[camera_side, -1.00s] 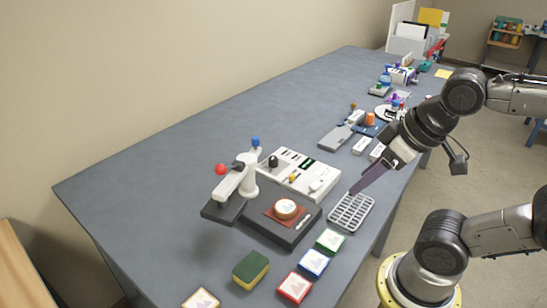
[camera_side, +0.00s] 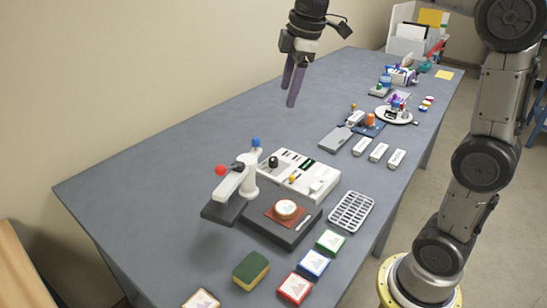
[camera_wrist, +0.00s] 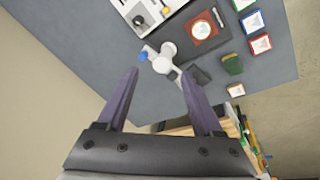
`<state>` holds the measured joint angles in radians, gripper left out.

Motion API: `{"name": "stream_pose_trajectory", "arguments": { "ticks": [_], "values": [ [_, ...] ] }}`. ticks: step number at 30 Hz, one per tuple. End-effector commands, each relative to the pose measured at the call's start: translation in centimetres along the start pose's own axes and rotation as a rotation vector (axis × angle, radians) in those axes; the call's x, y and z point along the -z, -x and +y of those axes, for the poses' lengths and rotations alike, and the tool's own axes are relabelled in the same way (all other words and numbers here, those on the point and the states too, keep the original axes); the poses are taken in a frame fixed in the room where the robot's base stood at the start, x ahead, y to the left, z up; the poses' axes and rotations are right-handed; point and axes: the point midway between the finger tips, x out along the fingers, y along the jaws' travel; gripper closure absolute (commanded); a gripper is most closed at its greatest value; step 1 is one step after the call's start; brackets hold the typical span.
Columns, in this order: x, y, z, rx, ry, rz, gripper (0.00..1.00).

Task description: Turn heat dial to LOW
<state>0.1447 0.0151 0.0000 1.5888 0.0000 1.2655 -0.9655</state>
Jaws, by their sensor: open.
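The white control panel (camera_side: 300,174) lies on the grey table behind the black press base. A round black knob (camera_side: 273,162) at its left end looks like the heat dial; its markings and pointer are too small to read. A yellow-topped knob (camera_side: 292,179) and a pale round knob (camera_side: 315,186) are on the same panel. The panel also shows at the top of the wrist view (camera_wrist: 122,6). My gripper (camera_side: 289,95) is high above the table, fingers pointing down, empty and apart from the panel. In the wrist view its purple fingers (camera_wrist: 159,73) are spread open.
A press arm with red (camera_side: 221,170) and blue (camera_side: 255,142) knobs stands left of the panel. A black base with a round badge (camera_side: 286,209) is in front. A white grid tray (camera_side: 351,211), coloured boxes and a sponge (camera_side: 250,270) lie nearby. The table's back left is clear.

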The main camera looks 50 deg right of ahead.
Motion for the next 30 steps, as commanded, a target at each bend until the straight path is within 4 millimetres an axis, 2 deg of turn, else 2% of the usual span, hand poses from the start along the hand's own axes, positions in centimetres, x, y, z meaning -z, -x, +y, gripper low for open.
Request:
{"name": "stream_pose_trajectory", "arguments": {
  "ticks": [1, 6, 9, 12, 15, 23, 30],
  "values": [
    [0.5, -1.5, 1.8, 0.023, 0.013, -0.02, 0.32],
    [1.1, -6.7, 6.9, 0.089, 0.038, -0.072, 0.32],
    [0.8, -10.2, 9.1, 0.129, 0.02, -0.1, 0.32],
    [0.2, -13.3, 10.4, 0.163, -0.003, -0.123, 0.32],
    [-0.6, -15.7, 10.7, 0.198, -0.019, -0.144, 0.32],
    [-1.6, -18.2, 10.5, 0.224, -0.036, -0.16, 0.32],
    [-2.3, -22.3, 9.4, 0.226, -0.035, -0.161, 0.32]
  ]
}}
